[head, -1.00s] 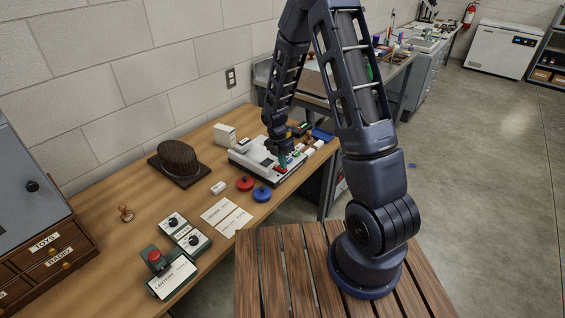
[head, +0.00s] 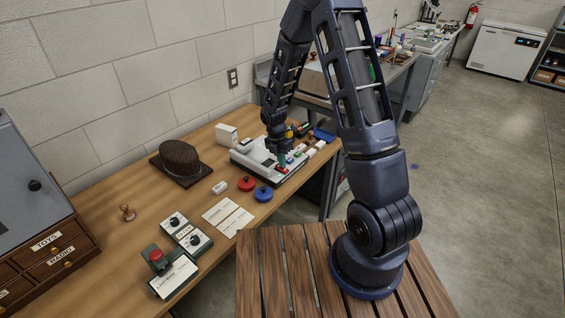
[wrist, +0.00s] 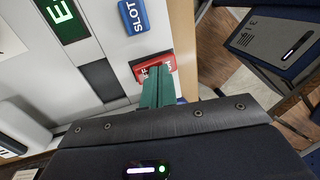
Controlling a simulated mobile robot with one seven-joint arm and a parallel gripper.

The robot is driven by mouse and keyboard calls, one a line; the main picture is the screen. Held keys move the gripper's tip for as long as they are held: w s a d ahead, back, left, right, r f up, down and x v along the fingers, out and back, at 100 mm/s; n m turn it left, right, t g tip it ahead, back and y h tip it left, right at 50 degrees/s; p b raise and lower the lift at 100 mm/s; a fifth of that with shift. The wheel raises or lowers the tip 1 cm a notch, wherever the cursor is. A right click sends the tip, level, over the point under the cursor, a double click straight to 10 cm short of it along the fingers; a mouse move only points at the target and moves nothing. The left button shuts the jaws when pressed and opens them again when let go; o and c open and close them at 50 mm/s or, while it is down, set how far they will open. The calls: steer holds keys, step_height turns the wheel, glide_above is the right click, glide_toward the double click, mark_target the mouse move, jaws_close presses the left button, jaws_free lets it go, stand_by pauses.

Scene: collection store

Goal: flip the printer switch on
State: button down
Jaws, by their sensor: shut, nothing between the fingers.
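The printer (head: 243,158) is a pale, low machine on the wooden table, and its light top fills the upper left of the wrist view (wrist: 110,50). A red switch (wrist: 152,65) with white lettering, partly covered, sits near the printer's edge; it shows as a small red spot in the head view (head: 282,169). My gripper (wrist: 158,75) is shut and empty, its green fingertips over the red switch. I cannot tell whether they touch it or which way the switch is tipped.
A blue SLOT label (wrist: 133,15) and a dark green display (wrist: 62,18) are on the printer's top. Small items crowd the printer's right.

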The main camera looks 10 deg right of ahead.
step_height(320, 180, up, 14)
steer(key=s+d, duration=0.2)
steer(key=shift+f, duration=0.15)
stand_by(0.5)
step_height(320, 180, up, 8)
steer(key=m+t, duration=0.1)
steer(key=m, duration=0.5)
glide_above(287, 170)
steer(key=s+d, duration=0.3)
steer(key=d, duration=0.2)
steer(key=s+d+r+m+t, duration=0.2)
steer(key=s+d+r+m, duration=0.25)
steer(key=r+m, duration=0.3)
steer(key=s+d+r+m+t, duration=0.1)
steer(key=s+d+r+m, duration=0.2)
steer(key=s+m, duration=0.3)
steer(key=s+d+r+m+t+y, duration=0.1)
steer(key=s+d+r+m+t, duration=0.1)
steer(key=s+r+m, duration=0.3)
steer(key=s+d+m, duration=0.1)
steer(key=s+m, duration=0.1)
steer(key=s, duration=0.2)
steer(key=shift+s+d+y, duration=0.2)
steer(key=shift+d+y, duration=0.05)
steer(key=shift+y, duration=0.05)
steer(key=shift+r+m, duration=0.1)
steer(key=shift+m, duration=0.15)
stand_by(0.7)
